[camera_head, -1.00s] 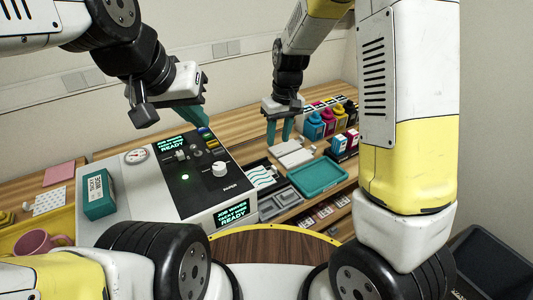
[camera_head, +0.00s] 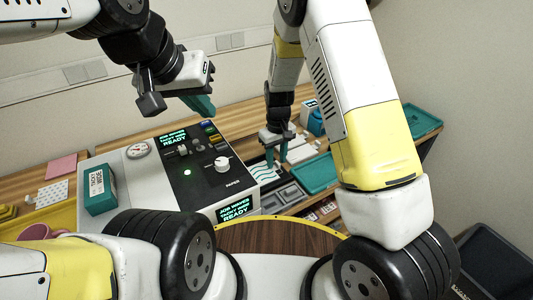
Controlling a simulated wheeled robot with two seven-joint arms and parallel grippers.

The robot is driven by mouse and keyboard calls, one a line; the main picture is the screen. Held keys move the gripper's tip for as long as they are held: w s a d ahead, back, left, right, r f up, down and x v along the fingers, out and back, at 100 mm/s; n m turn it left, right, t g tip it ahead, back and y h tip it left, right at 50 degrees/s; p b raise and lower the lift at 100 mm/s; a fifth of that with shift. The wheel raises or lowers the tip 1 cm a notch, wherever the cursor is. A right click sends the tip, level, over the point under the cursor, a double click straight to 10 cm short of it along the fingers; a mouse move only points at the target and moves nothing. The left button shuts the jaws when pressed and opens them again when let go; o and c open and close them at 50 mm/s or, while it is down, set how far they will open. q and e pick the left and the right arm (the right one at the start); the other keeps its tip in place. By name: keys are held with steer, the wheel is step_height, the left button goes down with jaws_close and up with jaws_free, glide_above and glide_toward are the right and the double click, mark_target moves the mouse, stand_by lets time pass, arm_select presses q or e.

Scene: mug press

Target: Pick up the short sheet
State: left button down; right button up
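A white sheet with teal waves (camera_head: 259,174) lies in a dark tray just right of the press. Blank white pieces (camera_head: 301,154) lie farther back and right, partly hidden by my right arm. A dotted white sheet (camera_head: 52,193) lies far left. I cannot tell which is the short sheet. My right gripper (camera_head: 277,161) points down by the far end of the wavy sheet, its teal fingers apart with no sheet visible between them. Contact is unclear. My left gripper (camera_head: 201,105) hangs above the back of the press; its fingers overlap in this view.
The press (camera_head: 190,185) shows READY displays. A teal box (camera_head: 99,190) sits on its left side. A teal tray (camera_head: 318,174) and grey compartments (camera_head: 285,195) are right of it. My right arm hides much of the right-hand bench. A pink mug (camera_head: 37,231) stands at left.

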jaws_close()
stand_by(0.3)
